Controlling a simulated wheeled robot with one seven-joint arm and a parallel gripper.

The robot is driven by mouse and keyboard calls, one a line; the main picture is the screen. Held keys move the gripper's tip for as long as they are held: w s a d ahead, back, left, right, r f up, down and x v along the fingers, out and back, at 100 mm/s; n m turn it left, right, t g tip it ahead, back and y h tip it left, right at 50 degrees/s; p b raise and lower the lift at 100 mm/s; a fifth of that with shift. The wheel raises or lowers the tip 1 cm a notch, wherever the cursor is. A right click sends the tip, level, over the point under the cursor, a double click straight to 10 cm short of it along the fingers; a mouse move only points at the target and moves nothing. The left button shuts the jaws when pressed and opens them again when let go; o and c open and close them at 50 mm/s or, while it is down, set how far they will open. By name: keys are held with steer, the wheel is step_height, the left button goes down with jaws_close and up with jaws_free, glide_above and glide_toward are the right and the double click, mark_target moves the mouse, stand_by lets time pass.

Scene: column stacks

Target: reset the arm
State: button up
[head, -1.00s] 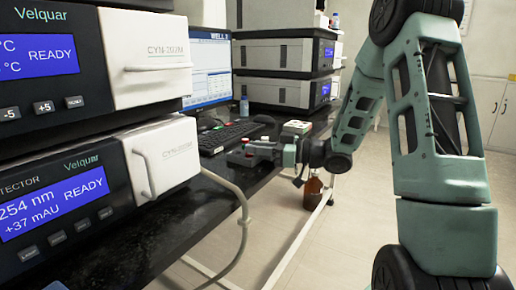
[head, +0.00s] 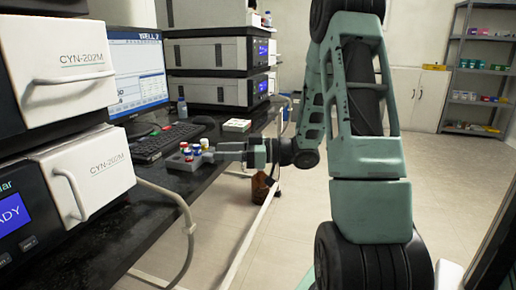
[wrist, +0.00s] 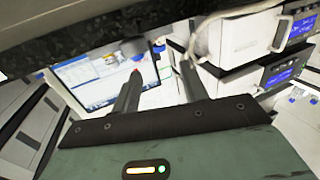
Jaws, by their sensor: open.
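My arm reaches leftward over the black bench edge in the head view. My gripper (head: 207,153) is small there, at the front of a grey rack (head: 176,164) holding several vials (head: 188,150) with red, blue and white parts. I cannot tell from this view whether the fingers touch the vials. In the wrist view my gripper (wrist: 160,76) shows two dark fingers spread apart, with nothing held between them.
A keyboard (head: 165,141), monitor (head: 139,70) and stacked instruments (head: 215,75) stand on the bench. A white and green tray (head: 237,125) lies farther back. A brown bottle (head: 259,188) stands below the bench. Floor (head: 460,190) at right is clear, before a shelf unit (head: 480,70).

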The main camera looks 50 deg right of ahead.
steer(key=p+v, duration=0.1)
steer(key=v, duration=0.8)
steer(key=shift+s+d, duration=0.2)
steer(key=shift+s, duration=0.05)
